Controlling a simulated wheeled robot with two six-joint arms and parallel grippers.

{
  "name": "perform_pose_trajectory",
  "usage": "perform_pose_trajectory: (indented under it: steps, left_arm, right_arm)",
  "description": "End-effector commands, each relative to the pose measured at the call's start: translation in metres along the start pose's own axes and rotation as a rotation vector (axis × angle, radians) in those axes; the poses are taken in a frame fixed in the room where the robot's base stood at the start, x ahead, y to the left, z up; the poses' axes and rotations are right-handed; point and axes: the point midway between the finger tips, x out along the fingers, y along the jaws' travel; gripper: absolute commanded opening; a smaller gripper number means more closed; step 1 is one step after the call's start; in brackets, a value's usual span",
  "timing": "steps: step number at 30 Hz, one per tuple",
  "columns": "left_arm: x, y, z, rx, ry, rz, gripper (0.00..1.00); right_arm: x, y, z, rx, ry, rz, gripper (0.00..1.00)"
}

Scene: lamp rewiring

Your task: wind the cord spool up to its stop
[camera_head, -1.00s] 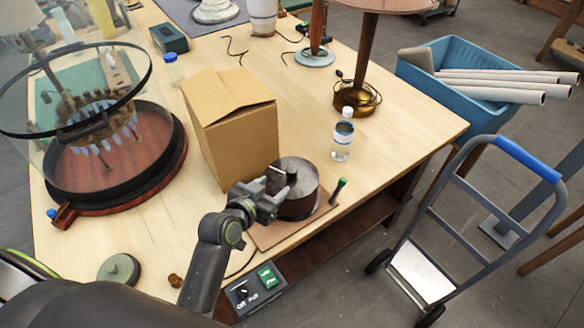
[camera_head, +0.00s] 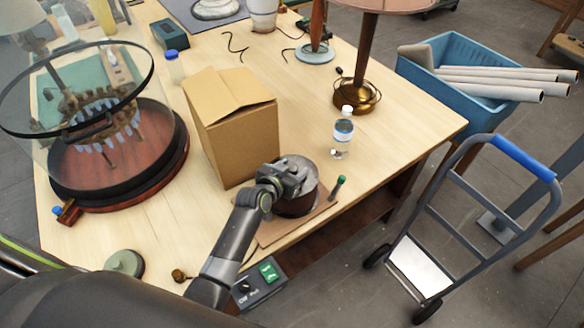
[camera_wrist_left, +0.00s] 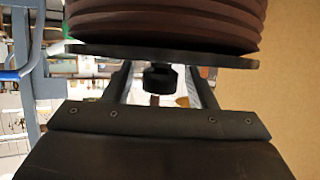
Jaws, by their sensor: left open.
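The cord spool (camera_head: 295,206) is a dark drum on a brown board (camera_head: 268,236) near the table's front edge. My left gripper (camera_head: 296,174) is over the drum's top and hides much of it. In the left wrist view the brown ribbed winding (camera_wrist_left: 165,22) and the black flange (camera_wrist_left: 160,56) fill the top. A black knob (camera_wrist_left: 159,78) below the flange shows between my two open fingers, with gaps visible on both sides. I cannot tell whether a finger touches it. My right gripper is in neither view.
A cardboard box (camera_head: 235,135) stands just behind and left of the spool. A green-tipped upright tool (camera_head: 337,187) and a clear bottle (camera_head: 342,135) are to its right. A switch box (camera_head: 262,284) is at the front edge. A brass lamp (camera_head: 362,60) stands farther back.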

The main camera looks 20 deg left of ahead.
Motion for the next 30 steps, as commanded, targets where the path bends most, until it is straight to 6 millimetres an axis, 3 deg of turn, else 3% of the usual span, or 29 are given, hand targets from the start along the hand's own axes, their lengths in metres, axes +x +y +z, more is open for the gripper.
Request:
perform_pose_trajectory:
  steps: [8,20,30]
  left_arm:
    - [0.0007,-0.0001,-0.0001,0.0,0.0,0.0,0.51]
    - [0.0005,-0.0001,-0.0001,0.001,0.0,0.0,0.0]
    - [0.0056,-0.0015,0.0001,0.007,0.001,0.013,0.0]
  right_arm:
    - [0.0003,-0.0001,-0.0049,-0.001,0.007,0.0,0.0]
    - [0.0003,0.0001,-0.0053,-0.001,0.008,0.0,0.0]
    - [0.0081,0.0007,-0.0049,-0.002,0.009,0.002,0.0]
